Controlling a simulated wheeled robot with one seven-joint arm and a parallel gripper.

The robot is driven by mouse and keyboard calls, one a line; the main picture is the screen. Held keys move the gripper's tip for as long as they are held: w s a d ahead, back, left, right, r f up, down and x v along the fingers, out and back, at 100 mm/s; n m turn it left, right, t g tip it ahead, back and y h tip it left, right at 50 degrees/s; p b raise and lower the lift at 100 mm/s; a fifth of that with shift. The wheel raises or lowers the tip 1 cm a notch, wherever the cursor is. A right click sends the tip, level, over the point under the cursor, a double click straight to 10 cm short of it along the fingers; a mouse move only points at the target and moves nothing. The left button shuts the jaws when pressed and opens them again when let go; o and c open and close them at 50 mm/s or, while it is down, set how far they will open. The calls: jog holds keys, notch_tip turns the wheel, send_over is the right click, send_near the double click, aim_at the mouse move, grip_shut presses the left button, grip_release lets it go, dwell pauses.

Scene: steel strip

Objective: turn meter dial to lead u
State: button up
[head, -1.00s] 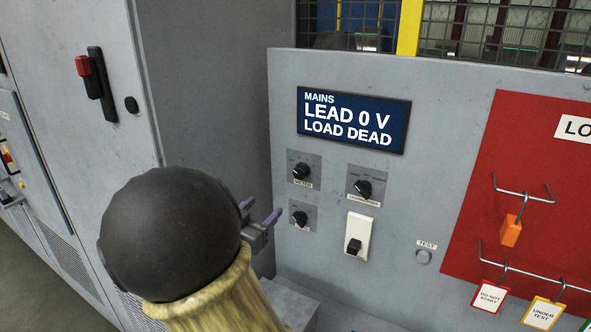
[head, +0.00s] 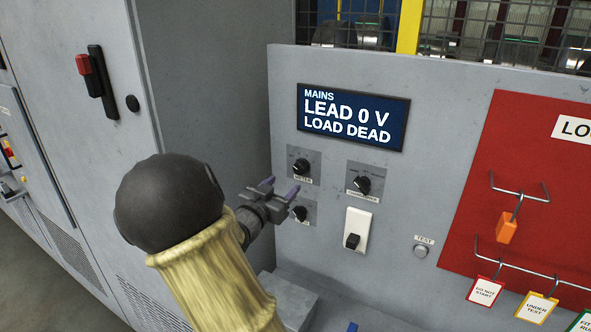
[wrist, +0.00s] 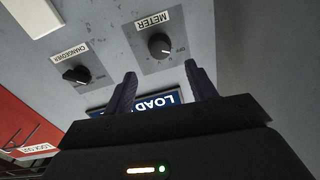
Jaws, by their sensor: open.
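The meter dial (head: 301,168) is a black knob on a grey plate marked METER, on the grey panel below the display. In the wrist view the meter dial (wrist: 160,45) appears upside down, beyond and between my fingertips, with OFF marked beside it. My gripper (head: 280,189) is open and empty, just below and left of the dial in the head view and apart from it. The gripper (wrist: 160,80) shows both dark fingers spread. The display (head: 353,117) reads MAINS, LEAD 0 V, LOAD DEAD.
The changeover knob (head: 363,184) sits right of the meter dial. Another black knob (head: 300,213) is below it, partly behind my gripper. A white switch plate (head: 357,230), a test button (head: 420,251) and a red lockout board (head: 530,200) stand further right. A grey cabinet (head: 100,130) is at left.

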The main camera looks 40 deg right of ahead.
aim_at(298, 170)
jog(key=p+x, duration=0.2)
jog(key=x, duration=0.6)
jog(key=shift+w+d+p, duration=0.1)
jog(key=shift+d+p, duration=0.1)
jog(key=shift+p, duration=0.1)
jog(key=c, duration=1)
